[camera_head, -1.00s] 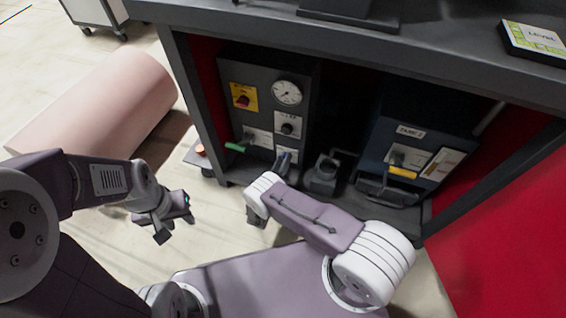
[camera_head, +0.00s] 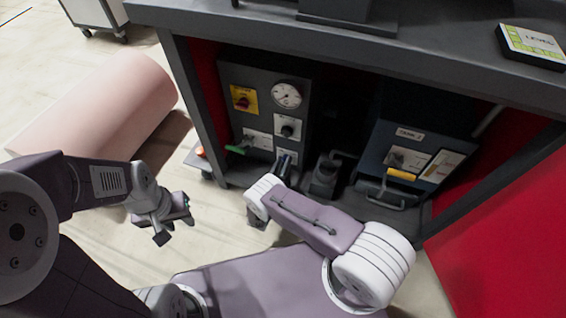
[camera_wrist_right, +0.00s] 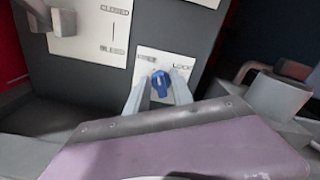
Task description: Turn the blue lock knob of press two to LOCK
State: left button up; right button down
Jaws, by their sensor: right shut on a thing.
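The blue lock knob (camera_wrist_right: 160,83) sits on a white plate low on the dark grey panel (camera_wrist_right: 185,25). The plate has a word on each side; the right one (camera_wrist_right: 183,67) reads LOCK. The knob's pale mark looks about upright, between the two words. My right gripper (camera_wrist_right: 159,92) is shut on the knob, one finger on each side. In the head view my right wrist (camera_head: 262,196) is in front of the cabinet, and its fingers partly cover the knob's plate. My left gripper (camera_head: 175,222) hangs empty over the floor at left, its fingers apart.
A blue unit with a yellow-handled lever (camera_head: 401,174) stands right. A pink roll (camera_head: 100,105) lies on the floor left.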

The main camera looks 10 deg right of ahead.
jog(key=m, duration=0.3)
jog(key=shift+m, duration=0.3)
jog(key=m+p, duration=0.1)
jog(key=m, duration=0.2)
jog(key=shift+s+d+m, duration=0.1)
jog(key=shift+m, duration=0.2)
jog(key=m, duration=0.3)
jog(key=shift+m+p, duration=0.3)
jog(key=shift+s+d+f+m, duration=0.1)
jog(key=shift+m, duration=1.5)
jog(key=shift+p, duration=0.3)
jog(key=c, duration=1.4)
grip_release()
jog(key=shift+c, duration=0.2)
